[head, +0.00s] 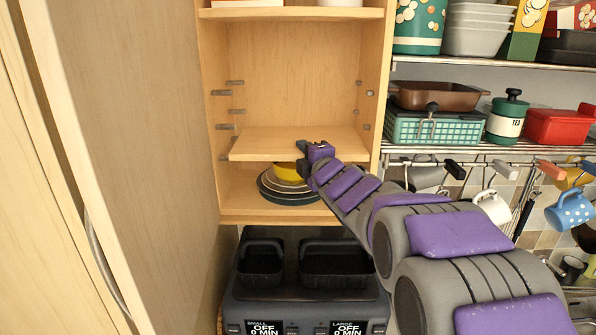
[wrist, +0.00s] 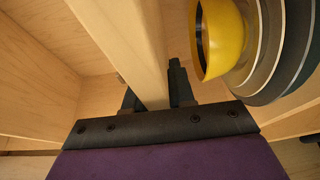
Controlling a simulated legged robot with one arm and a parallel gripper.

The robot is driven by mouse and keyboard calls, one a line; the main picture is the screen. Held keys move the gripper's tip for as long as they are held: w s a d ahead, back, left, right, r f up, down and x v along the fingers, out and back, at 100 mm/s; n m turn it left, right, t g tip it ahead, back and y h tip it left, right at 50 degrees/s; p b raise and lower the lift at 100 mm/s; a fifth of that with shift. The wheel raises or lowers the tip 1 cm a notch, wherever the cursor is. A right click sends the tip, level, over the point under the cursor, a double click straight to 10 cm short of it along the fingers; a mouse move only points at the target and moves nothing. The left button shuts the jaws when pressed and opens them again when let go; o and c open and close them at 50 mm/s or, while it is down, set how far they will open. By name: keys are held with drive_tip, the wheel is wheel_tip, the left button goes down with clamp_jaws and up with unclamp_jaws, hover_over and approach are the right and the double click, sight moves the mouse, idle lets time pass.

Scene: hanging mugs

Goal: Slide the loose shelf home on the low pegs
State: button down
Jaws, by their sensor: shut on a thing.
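The loose shelf (head: 275,143), a pale wooden board, lies roughly level inside the open cabinet, above the cabinet floor. My gripper (head: 307,158) is at its front edge, right of the middle. In the wrist view the shelf (wrist: 128,48) runs between the two dark fingers of my gripper (wrist: 155,92), which are shut on it. Grey pegs show on the left wall (head: 224,126) and on the right wall (head: 366,126), above the shelf.
A yellow bowl (head: 287,172) and stacked plates (head: 287,198) stand below the shelf; in the wrist view the bowl (wrist: 222,40) is close to my right finger. An open door (head: 130,130) stands at left. A black two-basket appliance (head: 305,300) is below. Mugs hang at right.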

drive_tip(key=shift+w, duration=0.55)
drive_tip(key=c, duration=1.1)
unclamp_jaws()
drive_tip(key=shift+c, duration=0.2)
drive_tip(key=o, duration=0.6)
drive_tip(key=shift+f, duration=0.15)
